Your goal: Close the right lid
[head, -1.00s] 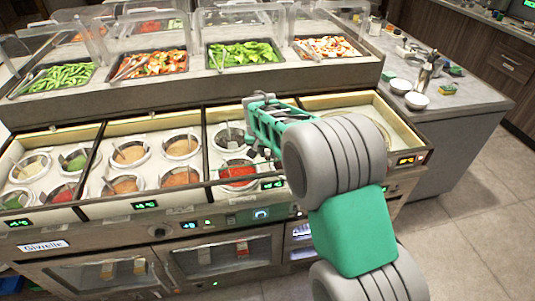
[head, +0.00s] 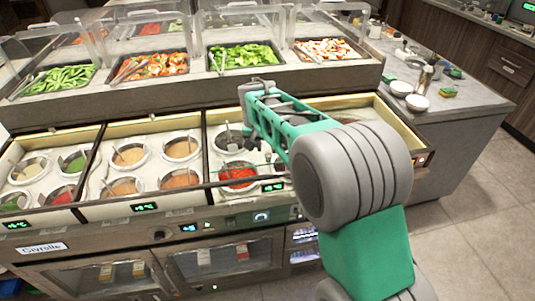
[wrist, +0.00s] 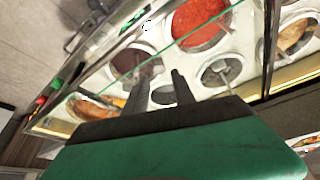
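My gripper (head: 250,140) hangs over the third section of the sauce counter, beside the red sauce well (head: 238,176). In the wrist view its two dark fingers (wrist: 158,92) are apart, with nothing between them. A clear pane with a greenish edge (wrist: 190,37) crosses above the red sauce (wrist: 200,22) in that view. I cannot tell whether the fingers touch it. The right-hand section (head: 398,112) has a cream inner wall and looks uncovered; my arm hides much of it. I cannot make out the right lid for certain.
Raised food trays with clear guards, including green leaves (head: 243,54), stand behind the wells. Several sauce wells (head: 128,154) lie left. A side counter (head: 455,107) holds white bowls (head: 417,102). Tiled floor (head: 460,225) is clear at right.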

